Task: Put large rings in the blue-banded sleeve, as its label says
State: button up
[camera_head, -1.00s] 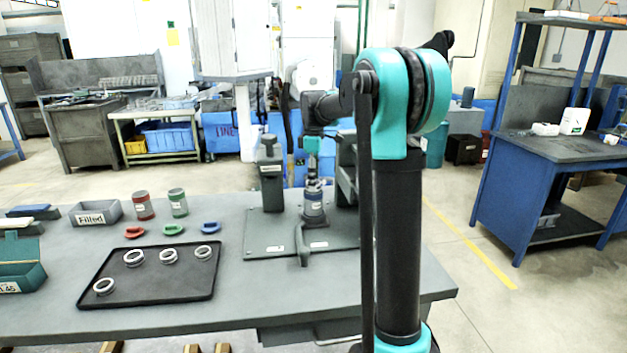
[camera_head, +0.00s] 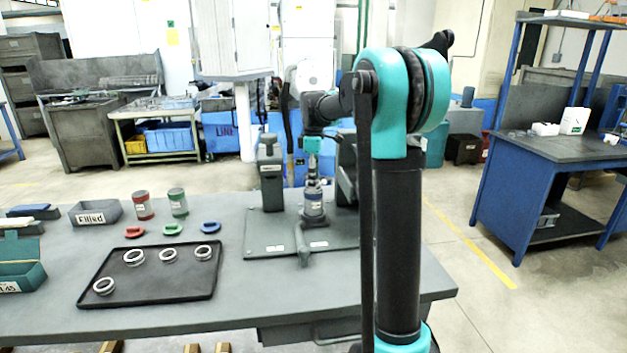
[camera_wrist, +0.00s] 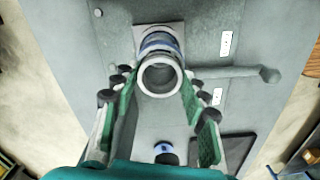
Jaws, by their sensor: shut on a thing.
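The blue-banded sleeve (camera_head: 314,207) stands upright in the fixture on the bench; its blue band (camera_wrist: 160,43) shows in the wrist view. My gripper (camera_head: 313,182) is directly above it, pointing down. In the wrist view my gripper (camera_wrist: 160,86) has its green-padded fingers closed on either side of a pale metal ring (camera_wrist: 160,76), at the sleeve's mouth. I cannot tell whether the ring touches the sleeve. Several more rings (camera_head: 133,257) lie on the black tray (camera_head: 150,292). The label's text is too small to read.
The fixture plate (camera_head: 268,243) has a lever (camera_head: 303,247) in front and dark uprights (camera_head: 272,178) beside the sleeve. Red (camera_head: 143,206) and green (camera_head: 178,203) sleeves, coloured caps (camera_head: 172,229) and a "Filled" bin (camera_head: 96,213) stand to the left. A green box (camera_head: 20,272) is at far left.

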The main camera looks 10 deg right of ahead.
jog(key=o, duration=1.3)
jog(key=o, duration=0.6)
jog(key=shift+c, duration=0.2)
notch_tip(320, 180, up, 7)
dwell(0.4)
